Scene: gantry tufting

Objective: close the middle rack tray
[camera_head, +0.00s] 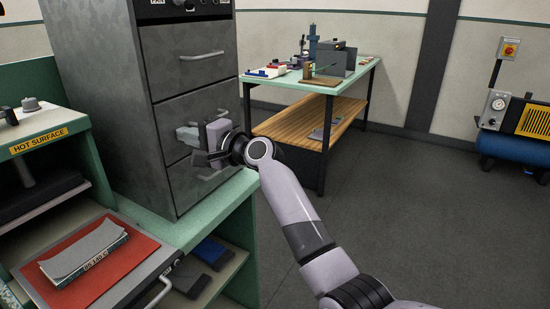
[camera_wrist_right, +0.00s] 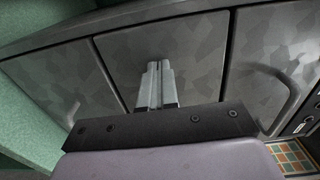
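The rack is a tall grey mottled cabinet (camera_head: 108,100) with three stacked fronts. The middle rack tray's front (camera_head: 180,108) looks about level with the fronts above and below. Its bar handle is mostly hidden by my right gripper (camera_head: 187,136), which is at this front. In the right wrist view, the gripper's two fingers (camera_wrist_right: 157,85) are together with nothing seen between them, pointing at the middle front (camera_wrist_right: 190,70). They look close to it or touching; I cannot tell which. My left gripper is not in view.
The top tray handle (camera_head: 202,55) and bottom tray handle (camera_head: 212,172) stick out nearby. A hot press (camera_head: 40,140) and a red pad (camera_head: 105,270) are at left. A workbench (camera_head: 335,85) stands behind. A blue compressor (camera_head: 515,147) is at far right. Open floor lies at right.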

